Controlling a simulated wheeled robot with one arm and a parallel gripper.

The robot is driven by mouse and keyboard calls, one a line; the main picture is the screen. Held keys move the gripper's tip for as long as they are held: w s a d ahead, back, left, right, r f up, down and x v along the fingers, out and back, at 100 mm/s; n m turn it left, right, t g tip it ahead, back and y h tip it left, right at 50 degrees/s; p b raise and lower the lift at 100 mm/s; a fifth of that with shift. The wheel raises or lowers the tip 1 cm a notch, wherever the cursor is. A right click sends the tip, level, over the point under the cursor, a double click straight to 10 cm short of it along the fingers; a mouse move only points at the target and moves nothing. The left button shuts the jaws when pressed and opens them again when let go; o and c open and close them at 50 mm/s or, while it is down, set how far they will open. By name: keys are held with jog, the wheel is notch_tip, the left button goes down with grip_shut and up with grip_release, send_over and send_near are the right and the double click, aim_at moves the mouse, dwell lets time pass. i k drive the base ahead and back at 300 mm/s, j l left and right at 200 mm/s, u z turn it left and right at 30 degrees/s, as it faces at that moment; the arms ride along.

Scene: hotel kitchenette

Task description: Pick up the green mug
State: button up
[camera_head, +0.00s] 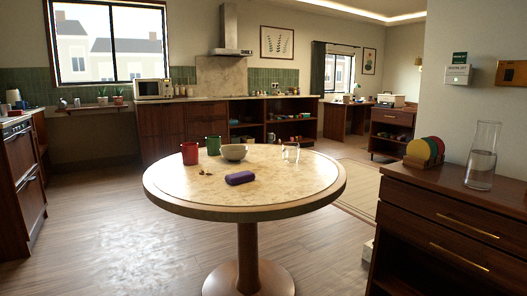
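The green mug (213,145) stands upright on the round table (245,206), toward its far side. It is between a red mug (190,153) on its left and a grey bowl (234,152) on its right. My gripper is not in view, so I cannot tell its state or its distance from the mug.
A purple case (240,178), small brown bits (205,173) and a clear glass (291,152) are on the same table. A wooden dresser (460,205) with a glass pitcher (482,155) stands at the right. Wood floor (110,235) is open on the left.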

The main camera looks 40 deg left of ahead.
aim_at(213, 143)
jog(key=u, duration=1.95)
jog(key=z, duration=0.5)
jog(key=i+j+z, duration=0.15)
jog(key=j+z, duration=0.2)
jog(key=i+j+z, duration=0.1)
jog(key=j+z, duration=0.25)
jog(key=j, duration=0.3)
jog(key=j+z, duration=0.35)
jog(key=j, duration=0.15)
jog(key=i, duration=0.05)
